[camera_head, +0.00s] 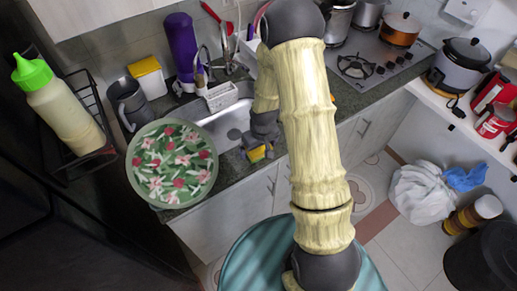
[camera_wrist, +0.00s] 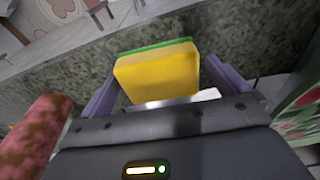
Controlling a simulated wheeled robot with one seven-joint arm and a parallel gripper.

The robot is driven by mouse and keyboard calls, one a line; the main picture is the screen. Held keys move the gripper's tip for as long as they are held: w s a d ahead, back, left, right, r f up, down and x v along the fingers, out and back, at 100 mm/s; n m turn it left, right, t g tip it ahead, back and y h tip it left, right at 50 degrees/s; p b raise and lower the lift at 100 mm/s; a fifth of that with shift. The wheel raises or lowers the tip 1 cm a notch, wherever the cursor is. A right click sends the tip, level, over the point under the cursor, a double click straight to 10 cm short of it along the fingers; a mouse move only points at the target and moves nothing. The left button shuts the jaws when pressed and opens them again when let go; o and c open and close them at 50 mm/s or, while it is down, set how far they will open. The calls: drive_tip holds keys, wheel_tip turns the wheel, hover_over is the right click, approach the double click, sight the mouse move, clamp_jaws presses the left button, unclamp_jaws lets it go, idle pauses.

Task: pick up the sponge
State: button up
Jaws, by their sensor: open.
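The sponge (camera_wrist: 157,75) is yellow with a green layer along its far side. In the wrist view it stands between the two purple fingers of my gripper (camera_wrist: 172,88), which are open on either side of it. I cannot tell whether either finger touches it. In the head view the sponge (camera_head: 257,154) shows small and yellow at the front edge of the counter by the sink, just below my gripper (camera_head: 262,146). My wrist and arm partly cover it there.
A round floral plate (camera_head: 172,163) stands left of the sink (camera_head: 228,125). A grey pitcher (camera_head: 128,102) and a purple bottle (camera_head: 182,48) are behind it. A stove (camera_head: 362,65) is to the right. A reddish rounded object (camera_wrist: 32,135) is at the wrist view's left.

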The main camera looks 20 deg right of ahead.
drive_tip(key=shift+c, duration=0.2)
drive_tip(key=c, duration=1)
drive_tip(key=shift+o, duration=0.2)
wheel_tip(320, 180, up, 10)
drive_tip(key=shift+r+b, duration=0.1)
drive_tip(key=shift+b, duration=0.75)
drive_tip(key=shift+a, duration=0.1)
